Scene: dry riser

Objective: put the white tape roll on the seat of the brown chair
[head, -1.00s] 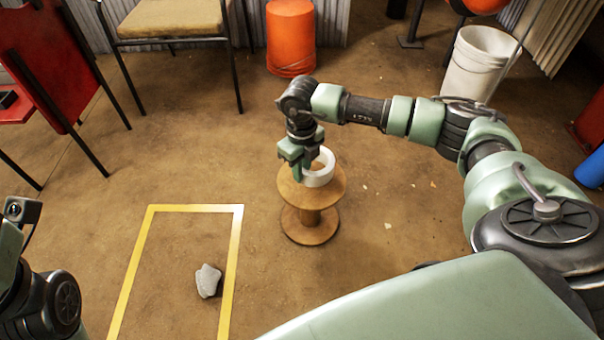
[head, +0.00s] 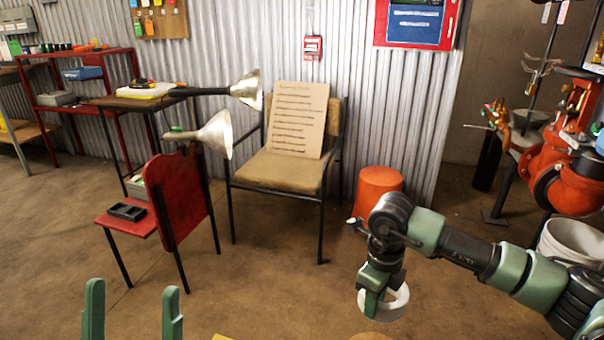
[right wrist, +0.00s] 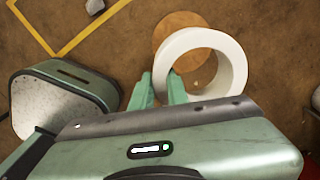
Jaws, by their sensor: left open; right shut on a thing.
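The white tape roll (head: 398,304) hangs in my right gripper (head: 372,300), which is shut on its wall. In the right wrist view the roll (right wrist: 236,62) sits to the right of the fingertips (right wrist: 162,88), well above the wooden spool (right wrist: 172,28). The brown chair (head: 280,170) stands against the corrugated wall, up and left of my right gripper. A handwritten cardboard sign (head: 297,120) leans on its backrest, standing on the rear of the seat; the front of the seat is bare. My left gripper (head: 132,300) is open and empty at the bottom left.
A red chair (head: 180,205) with a black tray (head: 127,212) stands left of the brown chair. Two lamp heads (head: 215,135) reach near the brown chair's left side. An orange bucket (head: 378,185) stands to its right. Floor between my grippers and the chair is clear.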

